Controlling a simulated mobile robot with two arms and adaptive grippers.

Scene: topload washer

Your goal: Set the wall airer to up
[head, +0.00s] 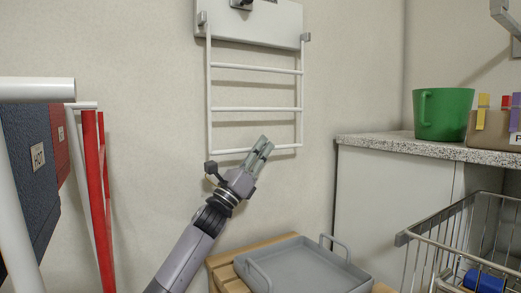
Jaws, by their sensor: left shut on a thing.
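The wall airer (211,108) is a white rack of horizontal bars hanging from a white plate (248,25) on the wall. Its frame hangs down below the plate, close to the wall. My left gripper (263,143) reaches up from below and is shut on the airer's bottom bar, right of its middle. The fingers cover that part of the bar. My right gripper is not in view.
A grey tray (300,270) with handles sits on a wooden slatted surface (222,262) below. At right are a speckled counter (420,147) with a green mug (441,112) and a wire basket (440,225). Red and white rails (92,170) stand at left.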

